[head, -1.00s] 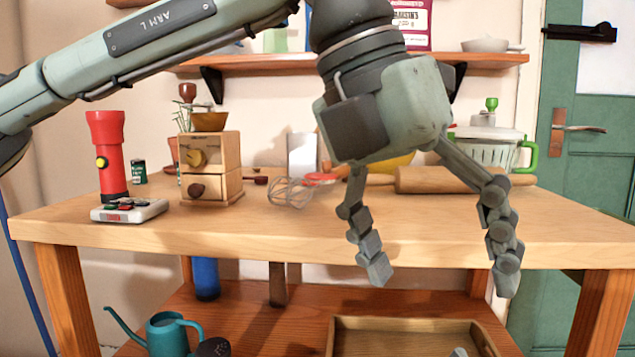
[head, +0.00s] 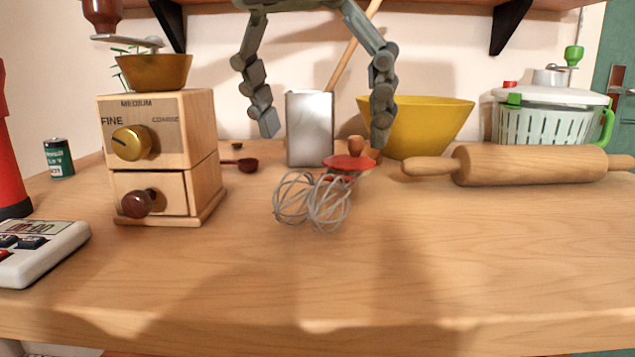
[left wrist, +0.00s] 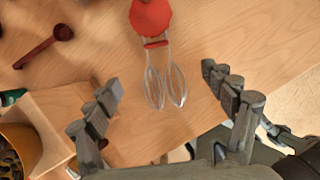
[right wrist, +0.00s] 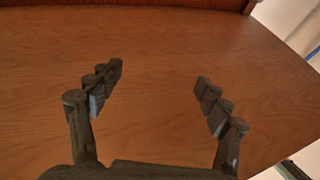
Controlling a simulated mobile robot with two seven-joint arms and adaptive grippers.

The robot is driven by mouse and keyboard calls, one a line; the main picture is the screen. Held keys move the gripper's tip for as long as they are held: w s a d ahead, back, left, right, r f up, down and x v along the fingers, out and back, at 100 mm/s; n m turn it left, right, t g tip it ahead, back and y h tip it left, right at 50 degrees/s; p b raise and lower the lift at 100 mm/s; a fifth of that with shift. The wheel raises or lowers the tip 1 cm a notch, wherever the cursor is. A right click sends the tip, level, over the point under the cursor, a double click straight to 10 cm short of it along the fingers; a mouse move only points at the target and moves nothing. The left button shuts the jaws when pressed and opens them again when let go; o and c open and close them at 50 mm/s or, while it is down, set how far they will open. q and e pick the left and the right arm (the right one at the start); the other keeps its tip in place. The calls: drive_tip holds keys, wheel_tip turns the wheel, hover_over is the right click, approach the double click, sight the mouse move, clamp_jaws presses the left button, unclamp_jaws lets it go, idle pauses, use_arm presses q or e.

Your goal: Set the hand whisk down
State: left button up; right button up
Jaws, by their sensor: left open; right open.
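The hand whisk (head: 318,198) lies on the wooden table (head: 400,270), its wire beaters toward the front edge and its red wheel behind them. My left gripper (head: 325,132) is open and empty above the whisk, its fingers spread to either side of it. In the left wrist view the whisk (left wrist: 155,50) lies between and beyond the open fingertips (left wrist: 162,88), not touching them. My right gripper (right wrist: 152,92) is open and empty, facing a bare reddish wooden surface (right wrist: 150,130). It is not in the head view.
A coffee grinder (head: 160,155) stands left of the whisk, with a dark scoop (head: 245,164) behind. A metal canister (head: 310,130), yellow bowl (head: 430,125) and rolling pin (head: 530,164) stand behind and right. A white timer (head: 40,250) is front left. The table's front middle is clear.

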sight(324, 165)
use_arm(q)
drive_tip(key=x, duration=0.6)
drive_tip(key=shift+s+a+f+b, duration=0.1)
drive_tip(key=shift+f+b, duration=0.2)
drive_tip(key=shift+f, duration=0.15)
use_arm(e)
drive_tip(key=shift+s+d+r+t, duration=0.15)
drive_tip(key=shift+r+t, duration=0.25)
drive_tip(key=shift+s+d+r+t, duration=0.1)
drive_tip(key=shift+r+t, duration=0.3)
use_arm(q)
drive_tip(key=shift+r, duration=0.1)
drive_tip(key=c, duration=1.6)
